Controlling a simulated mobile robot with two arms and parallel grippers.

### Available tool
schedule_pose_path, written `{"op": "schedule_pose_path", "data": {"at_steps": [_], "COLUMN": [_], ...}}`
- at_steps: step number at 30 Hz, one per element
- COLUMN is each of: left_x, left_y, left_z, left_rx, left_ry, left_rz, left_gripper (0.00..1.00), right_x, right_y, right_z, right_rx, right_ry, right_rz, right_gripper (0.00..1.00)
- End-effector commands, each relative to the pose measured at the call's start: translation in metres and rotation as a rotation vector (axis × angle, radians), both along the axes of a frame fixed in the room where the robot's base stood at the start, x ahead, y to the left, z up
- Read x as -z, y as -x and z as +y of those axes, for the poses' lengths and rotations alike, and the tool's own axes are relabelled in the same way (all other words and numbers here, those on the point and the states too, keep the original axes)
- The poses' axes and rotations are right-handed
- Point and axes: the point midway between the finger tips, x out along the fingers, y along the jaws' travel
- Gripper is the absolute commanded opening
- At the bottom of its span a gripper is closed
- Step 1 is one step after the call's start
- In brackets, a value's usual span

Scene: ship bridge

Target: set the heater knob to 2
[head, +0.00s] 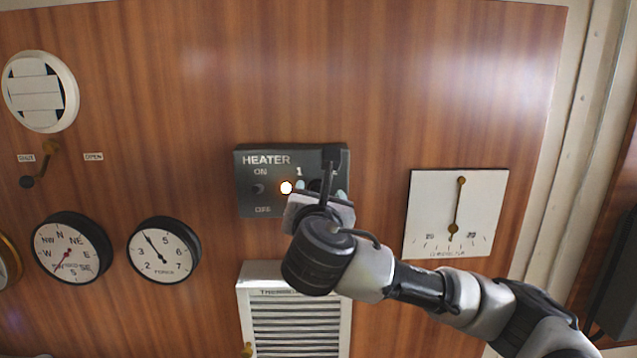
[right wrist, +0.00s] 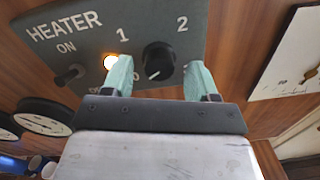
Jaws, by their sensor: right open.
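The dark grey heater panel (head: 246,203) is on the wood wall, with its black knob (right wrist: 159,58) between the printed 1 and 2. In the right wrist view (right wrist: 50,50) the knob's white mark points down and left, toward the 0. My right gripper (right wrist: 159,77) is open, with one pale green finger on each side of the knob. I cannot tell whether the fingers touch it. In the head view my right gripper (head: 320,193) and wrist hide most of the knob and the 2. My left gripper is out of view.
A lit lamp (head: 286,187) and a toggle switch (head: 258,188) sit left of the knob. A louvred thermometer box (head: 295,325) is below, a clinometer (head: 480,205) to the right, round dials (head: 164,250) to the left. The wall above the panel is clear.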

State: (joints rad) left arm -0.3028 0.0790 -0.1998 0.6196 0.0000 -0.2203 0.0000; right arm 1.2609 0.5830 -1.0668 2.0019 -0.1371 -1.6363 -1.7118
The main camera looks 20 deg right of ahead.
Motion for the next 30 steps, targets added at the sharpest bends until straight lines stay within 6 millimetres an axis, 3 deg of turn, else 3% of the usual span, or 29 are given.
{"op": "schedule_pose_path", "data": {"at_steps": [6, 14, 23, 30], "left_x": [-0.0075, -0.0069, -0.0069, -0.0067], "left_y": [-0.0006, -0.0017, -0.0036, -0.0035], "left_z": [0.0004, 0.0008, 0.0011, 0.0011], "left_rx": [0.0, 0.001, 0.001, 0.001], "left_ry": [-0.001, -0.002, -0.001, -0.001], "left_rz": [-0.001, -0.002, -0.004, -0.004], "left_gripper": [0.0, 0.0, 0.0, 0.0], "right_x": [0.0003, 0.0011, 0.001, 0.0006], "right_y": [-0.0136, -0.0141, -0.014, -0.0139], "right_z": [-0.0047, -0.0048, -0.0049, -0.005], "right_rx": [0.0, 0.0, 0.0, 0.0], "right_ry": [0.0, -0.001, 0.0, -0.003], "right_rz": [0.001, 0.0, 0.0, -0.002], "right_gripper": [0.59, 0.57, 0.12, 0.1]}}
